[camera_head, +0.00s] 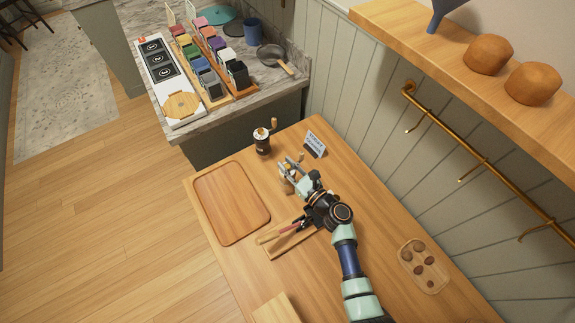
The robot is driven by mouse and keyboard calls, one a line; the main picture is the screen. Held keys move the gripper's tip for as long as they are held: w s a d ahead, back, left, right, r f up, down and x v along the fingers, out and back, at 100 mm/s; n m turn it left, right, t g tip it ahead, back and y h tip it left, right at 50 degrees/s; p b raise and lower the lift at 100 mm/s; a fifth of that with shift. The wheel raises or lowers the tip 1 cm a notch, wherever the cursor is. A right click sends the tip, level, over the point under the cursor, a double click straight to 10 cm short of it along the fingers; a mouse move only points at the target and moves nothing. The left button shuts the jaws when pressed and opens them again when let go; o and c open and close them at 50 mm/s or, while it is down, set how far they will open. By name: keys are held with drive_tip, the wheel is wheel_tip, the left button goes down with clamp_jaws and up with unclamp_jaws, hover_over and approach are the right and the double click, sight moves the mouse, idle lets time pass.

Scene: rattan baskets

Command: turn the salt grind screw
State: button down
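A dark grinder (262,145) with a light top and a small wooden handle stands upright near the far edge of the wooden table (225,262). My gripper (290,168) is just right of and nearer than it, apart from it. A small tan wooden object (286,187) shows beside and partly behind my gripper; it may be another mill, but its shape is mostly hidden. No screw can be made out on either thing. The view is too small to tell whether my fingers are open or touching anything.
A small sign (315,145) stands right of my gripper. A wooden tray (232,205) lies left. Utensils lie in a holder (292,245) under my arm. An oval board (424,266) is at right. A wall shelf (450,65) and brass rail (480,165) flank the table.

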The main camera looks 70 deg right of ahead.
drive_tip(key=shift+n+y, duration=0.3)
drive_tip(key=shift+y, duration=0.2)
drive_tip(key=n+t+y, duration=0.1)
drive_tip(key=n+y, duration=0.1)
drive_tip(key=shift+d+t+y, duration=0.1)
drive_tip(key=shift+t+y, duration=0.2)
drive_tip(key=shift+y, duration=0.1)
drive_tip(key=n+y+b, duration=0.2)
drive_tip(key=y, duration=0.1)
drive_tip(key=shift+f+t, duration=0.15)
drive_tip(key=shift+t, duration=0.15)
drive_tip(key=shift+n+y+b, duration=1.05)
drive_tip(key=shift+n+y, duration=0.35)
drive_tip(key=shift+y, duration=0.9)
drive_tip(key=c, duration=1)
unclamp_jaws()
drive_tip(key=shift+r, duration=0.25)
